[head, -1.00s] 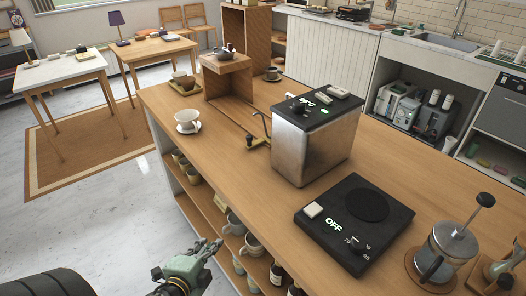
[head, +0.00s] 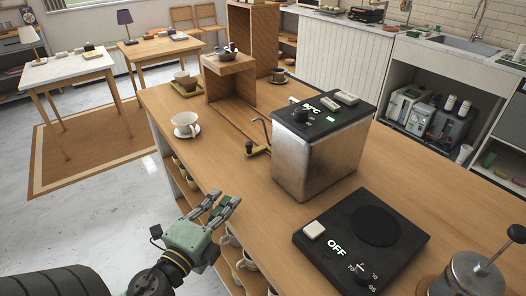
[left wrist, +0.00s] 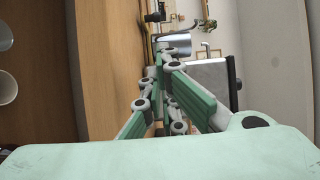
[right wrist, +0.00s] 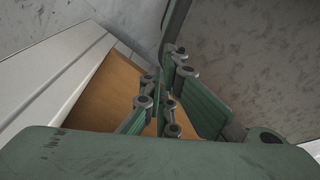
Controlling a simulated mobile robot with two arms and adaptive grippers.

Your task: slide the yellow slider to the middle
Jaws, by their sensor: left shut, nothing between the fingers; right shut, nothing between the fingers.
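The yellow slider (head: 258,151), with a dark knob, sits at the near end of a thin dark track (head: 232,124) in the wooden counter. It is just left of the metal boiler box. My left gripper (head: 227,198) is shut and empty, over the counter's left edge, nearer to me than the slider and apart from it. The left gripper's fingers also show in the left wrist view (left wrist: 168,60). My right gripper (right wrist: 168,62) shows only in the right wrist view, shut and empty; the slider cannot be made out there.
The metal boiler box (head: 316,152) stands right of the slider. A black hot plate (head: 400,215) and a glass press (head: 474,275) are nearer to me. A white cup (head: 185,122) and a wooden stand (head: 228,82) are farther along. The counter between left gripper and slider is clear.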

